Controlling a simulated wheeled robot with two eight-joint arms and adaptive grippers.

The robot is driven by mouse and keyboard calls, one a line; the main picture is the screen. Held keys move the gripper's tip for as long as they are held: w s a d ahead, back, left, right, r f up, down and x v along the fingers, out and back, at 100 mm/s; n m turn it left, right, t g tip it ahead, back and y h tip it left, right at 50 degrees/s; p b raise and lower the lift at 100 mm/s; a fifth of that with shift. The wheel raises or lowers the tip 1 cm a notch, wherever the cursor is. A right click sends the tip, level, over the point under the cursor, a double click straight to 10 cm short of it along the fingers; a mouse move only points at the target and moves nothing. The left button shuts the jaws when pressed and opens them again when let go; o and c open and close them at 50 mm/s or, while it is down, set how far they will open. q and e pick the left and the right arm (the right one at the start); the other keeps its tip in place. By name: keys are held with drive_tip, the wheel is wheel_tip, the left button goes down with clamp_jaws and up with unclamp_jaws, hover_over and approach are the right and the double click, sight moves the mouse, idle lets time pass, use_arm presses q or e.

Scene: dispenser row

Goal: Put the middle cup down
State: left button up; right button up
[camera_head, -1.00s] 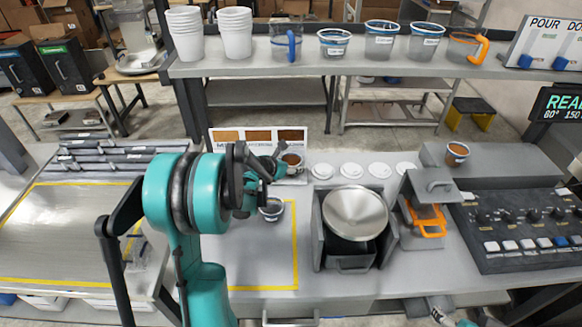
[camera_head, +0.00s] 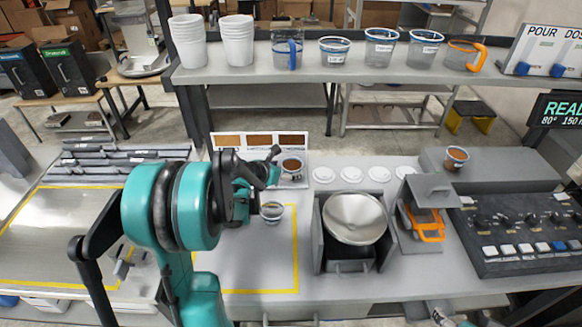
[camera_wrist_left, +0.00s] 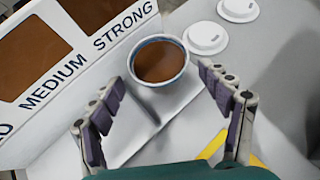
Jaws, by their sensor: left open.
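A cup with a blue rim and brown filling (camera_head: 291,166) stands upright on the bench by the strength card, and it fills the gap ahead of my fingers in the left wrist view (camera_wrist_left: 158,60). My left gripper (camera_head: 268,175) is open just left of and nearer than this cup; its fingers (camera_wrist_left: 160,80) are spread on either side of the cup's near part, apart from it. A second cup (camera_head: 272,213) stands inside the yellow outline, close to the gripper. A third cup with brown filling (camera_head: 455,158) stands on the grey machine. Only a bit of my right arm shows at the bottom edge.
The card (camera_head: 260,142) with brown samples stands behind the gripper. White lids (camera_head: 351,174) lie in a row to the right. A metal bowl (camera_head: 354,217) sits in a grey holder. A shelf (camera_head: 310,74) with cups spans the back. The yellow-outlined area (camera_head: 250,262) is mostly clear.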

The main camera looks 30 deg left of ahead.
use_arm(q)
drive_tip(key=p+v, duration=0.1)
drive_tip(key=v, duration=0.6)
drive_tip(key=shift+s+p, duration=0.2)
drive_tip(key=shift+p, duration=0.15)
drive_tip(key=shift+r, duration=0.1)
